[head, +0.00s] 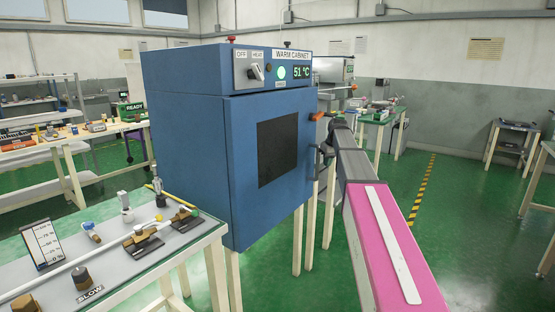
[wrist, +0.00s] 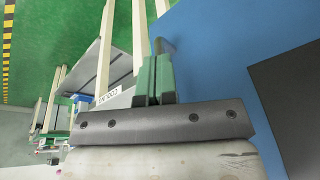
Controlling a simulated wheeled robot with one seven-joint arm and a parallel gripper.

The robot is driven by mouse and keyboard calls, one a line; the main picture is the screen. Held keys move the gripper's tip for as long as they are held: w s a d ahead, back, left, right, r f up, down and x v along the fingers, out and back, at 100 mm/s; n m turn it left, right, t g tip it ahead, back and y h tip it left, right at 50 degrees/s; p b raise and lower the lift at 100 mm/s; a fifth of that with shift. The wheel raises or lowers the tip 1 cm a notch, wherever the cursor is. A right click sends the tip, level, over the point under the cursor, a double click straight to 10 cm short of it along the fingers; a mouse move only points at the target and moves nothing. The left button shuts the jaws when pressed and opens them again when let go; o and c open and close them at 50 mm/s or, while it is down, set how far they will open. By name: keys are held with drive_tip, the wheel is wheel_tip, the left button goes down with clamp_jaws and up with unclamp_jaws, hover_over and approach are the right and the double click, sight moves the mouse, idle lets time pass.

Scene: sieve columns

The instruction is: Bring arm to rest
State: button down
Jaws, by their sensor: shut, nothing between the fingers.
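My arm reaches forward from the lower right of the head view, its end beside the right edge of the blue warm cabinet (head: 180,130). The cabinet door appears closed, with a dark window (head: 278,150). In the wrist view my gripper (wrist: 154,82) shows two green fingers side by side, shut and empty. The blue cabinet face (wrist: 220,50) lies just to their right. A dark bar (wrist: 160,46), perhaps the door handle, shows just past the fingertips; I cannot tell whether they touch.
A bench (head: 205,238) with valves, a pipe and a gauge card stands at the lower left. Shelves and benches stand farther back at left; tables (head: 513,128) stand at right. The green floor (head: 460,215) right of my arm is open, with a yellow-black stripe.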

drive_tip(key=s+a+f+m+g+h, duration=0.1)
drive_tip(key=s+a+f+m, duration=0.1)
drive_tip(key=s+f, duration=1.3)
drive_tip(key=s+a+f+m+g, duration=0.1)
drive_tip(key=s+a+f+m, duration=0.1)
drive_tip(key=s+f, duration=1.3)
drive_tip(key=s, duration=0.7)
drive_tip(key=shift+a+f+m+h, duration=0.15)
drive_tip(key=shift+m+h, duration=0.25)
drive_tip(key=c, duration=1.8)
unclamp_jaws()
drive_tip(key=shift+s, duration=0.1)
